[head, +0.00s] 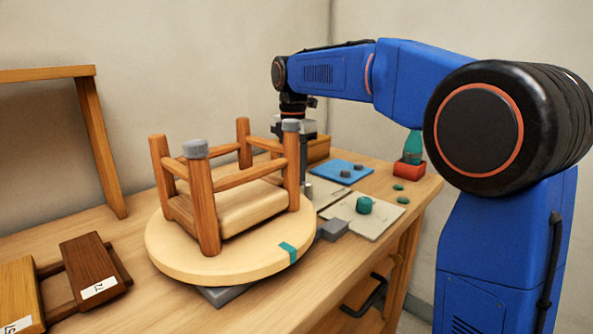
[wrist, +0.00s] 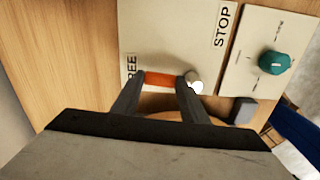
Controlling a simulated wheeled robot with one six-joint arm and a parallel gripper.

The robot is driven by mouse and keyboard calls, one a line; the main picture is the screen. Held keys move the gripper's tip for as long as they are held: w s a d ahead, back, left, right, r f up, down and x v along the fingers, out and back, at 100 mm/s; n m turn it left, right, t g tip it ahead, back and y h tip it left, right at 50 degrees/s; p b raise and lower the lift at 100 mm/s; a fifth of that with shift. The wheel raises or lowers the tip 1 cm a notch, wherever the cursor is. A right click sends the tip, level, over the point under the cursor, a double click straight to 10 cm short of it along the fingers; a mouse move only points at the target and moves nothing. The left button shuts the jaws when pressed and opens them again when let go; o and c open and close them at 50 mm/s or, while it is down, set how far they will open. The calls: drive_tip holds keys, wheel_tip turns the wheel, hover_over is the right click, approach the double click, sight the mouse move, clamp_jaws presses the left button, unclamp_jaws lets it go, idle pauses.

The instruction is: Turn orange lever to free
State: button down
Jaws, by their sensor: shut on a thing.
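The orange lever (wrist: 160,79) lies on a cream panel (wrist: 160,35) in the wrist view. A pale round knob (wrist: 194,83) sits at its right end. Its left end lies near a label reading "REE" (wrist: 131,68), partly hidden by a finger. The "STOP" label (wrist: 222,25) is to the upper right. My gripper (wrist: 160,84) is shut on the lever, a finger at each end of the orange part.
A blue mat (head: 345,168) and red block (head: 409,170) lie behind.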

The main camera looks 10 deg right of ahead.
drive_tip(key=shift+s+a+n, duration=0.15)
drive_tip(key=shift+a+n, duration=0.05)
drive_tip(key=shift+n, duration=0.2)
drive_tip(key=c, duration=1.3)
unclamp_jaws()
drive_tip(key=shift+c, duration=0.2)
wheel_tip(320, 180, up, 17)
drive_tip(key=shift+r, duration=0.2)
drive_tip(key=shift+s, duration=0.1)
